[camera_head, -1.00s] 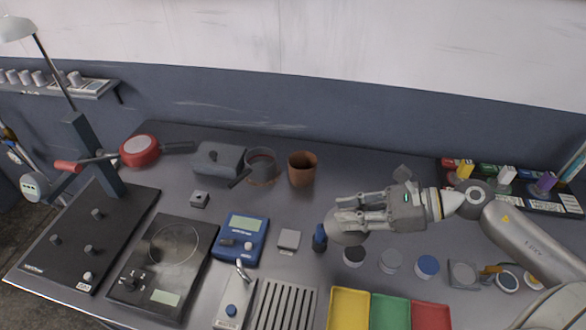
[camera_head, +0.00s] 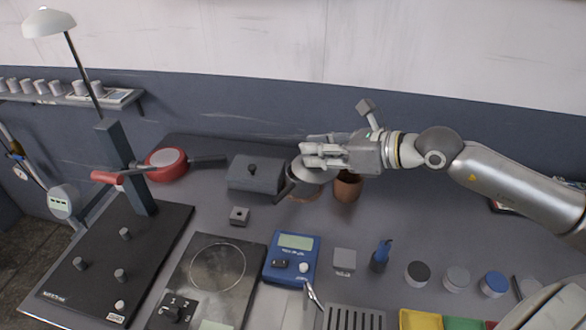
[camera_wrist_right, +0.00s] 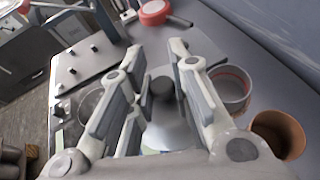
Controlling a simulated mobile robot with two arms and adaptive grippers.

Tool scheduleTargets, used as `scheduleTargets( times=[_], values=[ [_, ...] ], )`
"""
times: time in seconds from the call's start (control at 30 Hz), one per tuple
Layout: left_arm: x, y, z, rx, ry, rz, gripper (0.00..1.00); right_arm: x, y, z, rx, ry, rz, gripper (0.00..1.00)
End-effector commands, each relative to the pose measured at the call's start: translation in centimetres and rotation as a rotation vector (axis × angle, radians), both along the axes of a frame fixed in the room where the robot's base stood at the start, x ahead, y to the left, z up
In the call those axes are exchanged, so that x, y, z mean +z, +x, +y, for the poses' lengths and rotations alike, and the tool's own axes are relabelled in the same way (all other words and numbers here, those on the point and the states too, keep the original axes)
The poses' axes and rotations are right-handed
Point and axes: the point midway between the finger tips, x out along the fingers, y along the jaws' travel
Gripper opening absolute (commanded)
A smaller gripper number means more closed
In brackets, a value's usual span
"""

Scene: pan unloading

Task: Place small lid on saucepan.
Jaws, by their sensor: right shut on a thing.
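My right gripper (camera_head: 308,153) is shut on the dark knob of the small lid (camera_head: 312,173), a grey disc. It holds the lid over the back of the worktop. In the head view the lid overlaps the saucepan (camera_head: 303,196) and hides most of it. In the right wrist view the knob (camera_wrist_right: 162,88) sits between the fingers (camera_wrist_right: 160,90). There the open saucepan (camera_wrist_right: 232,84) shows to the right of the lid, so the lid looks raised and apart from it. My left gripper is in neither view.
A brown pot (camera_head: 347,187) stands right beside the saucepan. A grey lidded dish (camera_head: 256,174) and a red pan (camera_head: 166,164) stand to the left. A hotplate (camera_head: 217,266) and blue scale (camera_head: 291,258) lie in front.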

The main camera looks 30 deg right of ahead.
Motion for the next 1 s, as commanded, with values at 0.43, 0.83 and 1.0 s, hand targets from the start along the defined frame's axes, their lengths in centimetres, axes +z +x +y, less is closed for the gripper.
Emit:
scheduleTargets(
  times=[0.43,0.83,1.0],
  values=[
    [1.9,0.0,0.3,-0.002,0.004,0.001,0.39,-1.4,4.4,-1.2,-0.002,0.007,-0.002,0.0],
    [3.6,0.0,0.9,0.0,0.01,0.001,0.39,-6.2,10.6,-3.0,-0.003,0.006,0.003,0.0],
    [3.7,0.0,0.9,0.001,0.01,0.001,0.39,-8.3,12.2,-3.5,-0.002,0.003,0.0,0.0]
  ],
)
